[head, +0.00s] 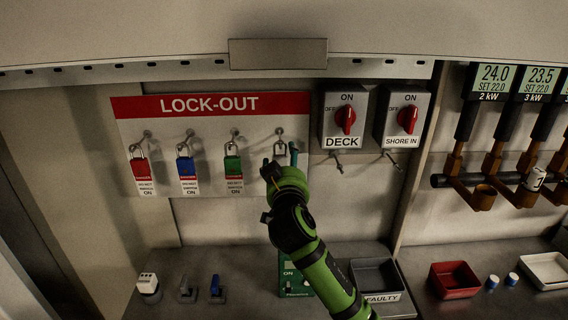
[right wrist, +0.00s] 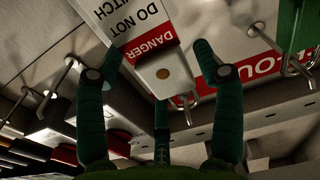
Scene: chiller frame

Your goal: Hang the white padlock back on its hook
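The white padlock (right wrist: 165,75), with its brass keyhole and red-banded DANGER tag (right wrist: 150,42), lies between the fingertips of my right gripper (right wrist: 160,52) in the right wrist view. In the head view my right gripper (head: 278,166) is at the fourth hook (head: 279,132) of the LOCK-OUT board (head: 210,103) and hides the padlock body. A metal shackle (head: 279,148) shows just under that hook; I cannot tell whether it is around the hook. My left gripper is not in view.
Red (head: 140,169), blue (head: 186,166) and green (head: 232,165) padlocks with tags hang left of my gripper. The DECK switch (head: 345,119) and SHORE IN switch (head: 406,118) are close on the right. A FAULTY tray (head: 382,297) and red tray (head: 455,291) stand on the counter below.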

